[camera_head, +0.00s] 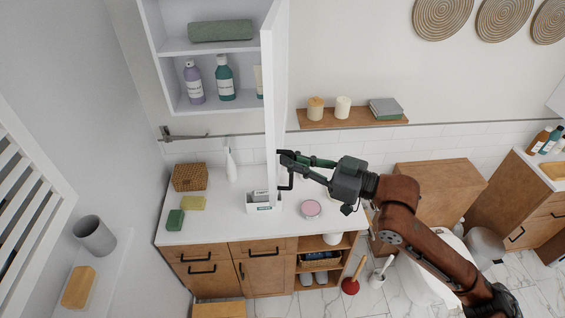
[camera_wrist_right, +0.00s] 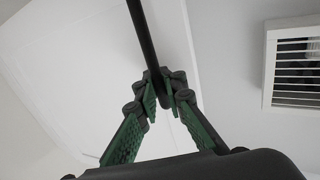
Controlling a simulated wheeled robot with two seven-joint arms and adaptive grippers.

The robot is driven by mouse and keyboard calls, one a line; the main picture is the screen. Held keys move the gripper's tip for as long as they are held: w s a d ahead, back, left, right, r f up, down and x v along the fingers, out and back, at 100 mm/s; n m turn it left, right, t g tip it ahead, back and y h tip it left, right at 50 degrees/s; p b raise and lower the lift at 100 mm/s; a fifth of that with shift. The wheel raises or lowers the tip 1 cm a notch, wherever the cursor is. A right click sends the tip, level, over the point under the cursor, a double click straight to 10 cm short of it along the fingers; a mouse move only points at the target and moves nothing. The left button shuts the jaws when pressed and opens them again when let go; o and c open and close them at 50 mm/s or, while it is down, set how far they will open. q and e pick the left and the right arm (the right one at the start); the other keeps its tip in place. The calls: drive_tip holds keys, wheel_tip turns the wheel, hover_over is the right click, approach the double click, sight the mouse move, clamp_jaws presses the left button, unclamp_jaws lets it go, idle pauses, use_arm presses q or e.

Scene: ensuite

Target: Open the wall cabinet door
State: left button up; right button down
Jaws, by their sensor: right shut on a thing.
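The white wall cabinet (camera_head: 178,47) is at the upper left in the head view, with its white door (camera_head: 269,95) swung out from the wall and the shelves inside exposed. The door stands edge-on to the head camera. A black bar handle (camera_head: 287,184) is at the door's lower end; in the right wrist view the handle (camera_wrist_right: 142,40) runs down between the green fingers. My right gripper (camera_head: 284,160) is shut on this handle, and its fingertips show in the right wrist view (camera_wrist_right: 165,92). My left gripper is not in view.
The cabinet holds a green rolled towel (camera_head: 220,31), a purple bottle (camera_head: 193,83) and a teal bottle (camera_head: 225,78). Below is a white counter (camera_head: 215,228) with a wicker basket (camera_head: 190,177) and a pink-topped jar (camera_head: 311,209). A wooden shelf (camera_head: 362,119) with candles is right of the door.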

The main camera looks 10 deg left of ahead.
drive_tip(key=shift+d, duration=0.2)
drive_tip(key=c, duration=2.3)
unclamp_jaws()
drive_tip(key=shift+c, duration=0.2)
drive_tip(key=shift+d, duration=0.1)
drive_tip(key=v, duration=1.2)
